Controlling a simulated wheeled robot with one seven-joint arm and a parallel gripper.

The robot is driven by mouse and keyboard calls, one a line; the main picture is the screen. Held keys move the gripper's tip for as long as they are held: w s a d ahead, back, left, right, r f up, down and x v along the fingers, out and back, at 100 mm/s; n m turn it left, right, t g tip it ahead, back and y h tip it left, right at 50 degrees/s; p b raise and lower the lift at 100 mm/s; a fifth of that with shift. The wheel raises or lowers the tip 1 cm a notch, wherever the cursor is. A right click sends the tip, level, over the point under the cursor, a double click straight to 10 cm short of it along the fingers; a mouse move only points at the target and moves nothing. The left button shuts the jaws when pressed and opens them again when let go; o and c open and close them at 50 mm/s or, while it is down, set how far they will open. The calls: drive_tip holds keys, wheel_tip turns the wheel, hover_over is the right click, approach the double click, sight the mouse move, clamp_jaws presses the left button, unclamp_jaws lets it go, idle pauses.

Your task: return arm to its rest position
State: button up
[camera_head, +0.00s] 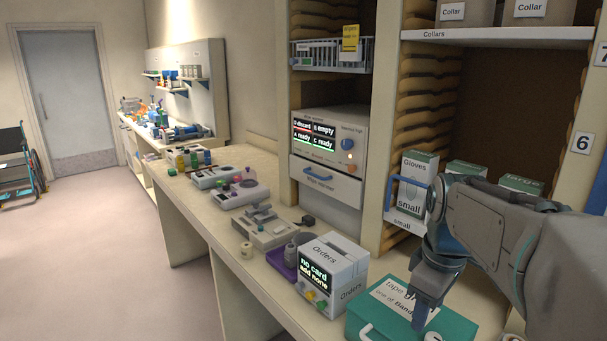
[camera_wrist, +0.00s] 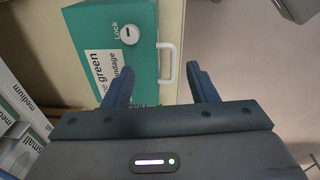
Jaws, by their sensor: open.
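My arm reaches in from the right in the head view. My gripper (camera_head: 428,312) points down just above the green box (camera_head: 455,328) on the near end of the counter. In the wrist view my gripper (camera_wrist: 160,85) has its two blue fingers spread apart with nothing between them. The green box also shows in the wrist view (camera_wrist: 145,60), with a white label, a round lock and a white handle (camera_wrist: 167,60) that lies beyond the gap between the fingers. I cannot tell whether a finger touches the box.
A white Orders box (camera_head: 345,262) stands left of the green box. Glove boxes (camera_head: 415,172) sit in a shelf bin (camera_head: 405,220) close behind my arm. A tall shelf (camera_head: 490,37) rises above.

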drive_tip(key=s+a+f+m+t, duration=0.2)
drive_tip(key=s+a+f+m, duration=0.5)
drive_tip(key=s+m, duration=0.1)
drive_tip(key=shift+s, duration=0.5)
drive_tip(key=shift+f, duration=0.1)
drive_tip(key=shift+c, duration=0.2)
